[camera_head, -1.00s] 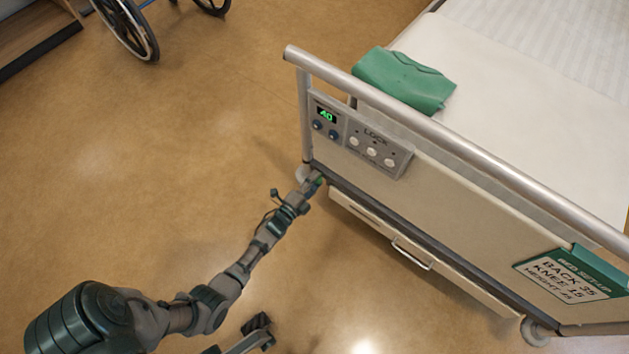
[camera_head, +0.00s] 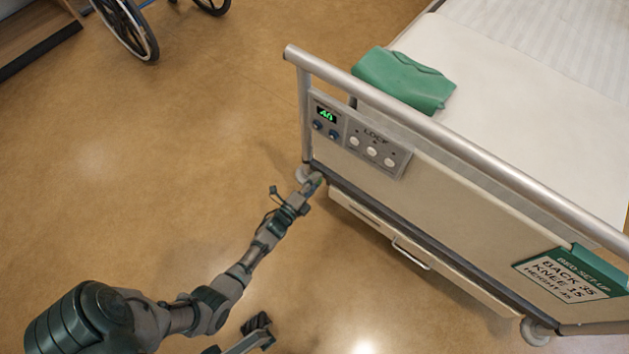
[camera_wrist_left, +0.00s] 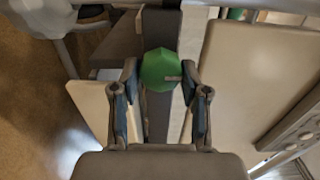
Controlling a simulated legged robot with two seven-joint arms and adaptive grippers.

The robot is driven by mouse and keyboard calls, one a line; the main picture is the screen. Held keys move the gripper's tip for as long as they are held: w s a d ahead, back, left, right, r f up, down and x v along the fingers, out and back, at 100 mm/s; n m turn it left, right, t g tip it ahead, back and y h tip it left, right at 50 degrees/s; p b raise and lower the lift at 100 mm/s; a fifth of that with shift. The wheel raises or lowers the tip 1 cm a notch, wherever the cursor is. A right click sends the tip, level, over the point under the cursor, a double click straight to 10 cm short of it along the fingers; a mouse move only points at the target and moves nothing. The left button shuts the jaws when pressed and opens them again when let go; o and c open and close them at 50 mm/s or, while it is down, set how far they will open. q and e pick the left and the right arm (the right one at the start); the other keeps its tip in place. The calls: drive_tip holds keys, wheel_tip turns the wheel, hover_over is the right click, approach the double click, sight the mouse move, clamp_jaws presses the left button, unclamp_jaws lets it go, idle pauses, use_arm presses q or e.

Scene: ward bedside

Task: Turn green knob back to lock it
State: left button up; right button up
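The green knob (camera_wrist_left: 161,70) is faceted and sits on a dark post of the bed frame, with a small light mark on its right side. My left gripper (camera_wrist_left: 161,67) straddles it, one fingertip on each side. The fingers stand apart, with what looks like a thin gap to the knob; contact is hard to judge. In the head view my left gripper (camera_head: 316,181) reaches the lower left corner of the bed's end board, and the knob is hidden there.
The end board (camera_head: 440,215) carries a control panel (camera_head: 358,135) with a lit green display. A green folded cloth (camera_head: 404,80) lies on the bed. A setup sign (camera_head: 572,274) hangs at the right. A wheelchair wheel (camera_head: 128,27) stands far left. The left floor is mostly clear.

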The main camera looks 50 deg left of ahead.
use_arm(q)
drive_tip(key=o, duration=0.3)
drive_tip(key=shift+d+f, duration=0.35)
drive_tip(key=shift+f, duration=0.05)
drive_tip(key=v, duration=1.2)
drive_tip(key=shift+a+r, duration=0.1)
drive_tip(key=shift+r, duration=0.05)
